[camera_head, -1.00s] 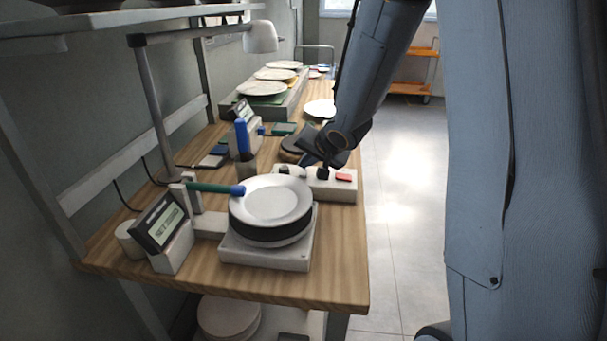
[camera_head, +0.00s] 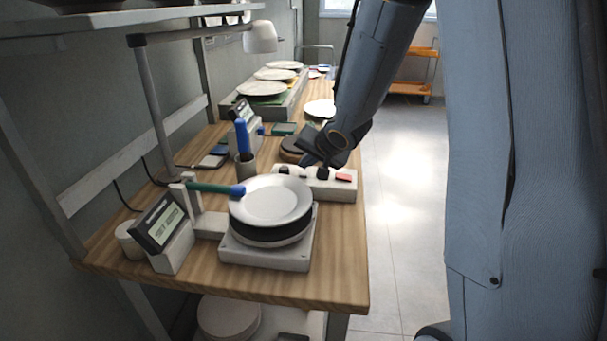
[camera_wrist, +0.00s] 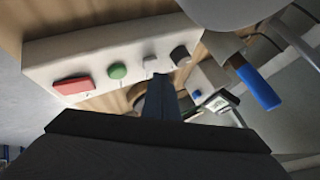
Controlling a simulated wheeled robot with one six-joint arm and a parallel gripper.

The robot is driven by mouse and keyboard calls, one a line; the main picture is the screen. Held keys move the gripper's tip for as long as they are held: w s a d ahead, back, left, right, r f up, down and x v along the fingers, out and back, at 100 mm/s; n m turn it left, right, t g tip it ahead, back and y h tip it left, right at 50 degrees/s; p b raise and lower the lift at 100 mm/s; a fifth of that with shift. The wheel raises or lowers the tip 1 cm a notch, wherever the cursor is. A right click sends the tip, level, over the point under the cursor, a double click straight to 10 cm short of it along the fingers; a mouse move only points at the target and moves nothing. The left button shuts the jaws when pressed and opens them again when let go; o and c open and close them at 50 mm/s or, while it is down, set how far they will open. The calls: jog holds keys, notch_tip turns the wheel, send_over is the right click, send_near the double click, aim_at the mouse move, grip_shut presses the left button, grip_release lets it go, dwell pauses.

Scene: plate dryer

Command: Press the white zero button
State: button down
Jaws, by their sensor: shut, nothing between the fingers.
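The white control box (camera_head: 338,191) sits at the right edge of the bench, beside the scale. In the wrist view, its top carries a red button (camera_wrist: 73,86), a green button (camera_wrist: 118,71), the small white button (camera_wrist: 150,63) and a dark knob (camera_wrist: 180,55). My gripper (camera_wrist: 158,78) is shut and empty, its tip right at the white button's edge. I cannot tell whether it touches. In the head view my gripper (camera_head: 322,171) reaches down over the box and hides the white button.
A white plate (camera_head: 271,199) rests on the scale (camera_head: 265,255), with a display (camera_head: 160,224) to its left. A cup (camera_head: 245,168) with a blue-handled tool stands behind. Open floor lies right of the bench.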

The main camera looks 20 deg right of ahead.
aim_at(306, 176)
dwell(0.3)
jog(key=shift+f, duration=0.45)
jog(key=shift+f, duration=0.45)
dwell(0.6)
jog(key=shift+r, duration=0.1)
dwell(0.4)
jog(key=shift+r+p, duration=0.8)
jog(key=shift+p, duration=0.25)
notch_tip(306, 176, up, 5)
jog(key=p, duration=0.6)
dwell(0.3)
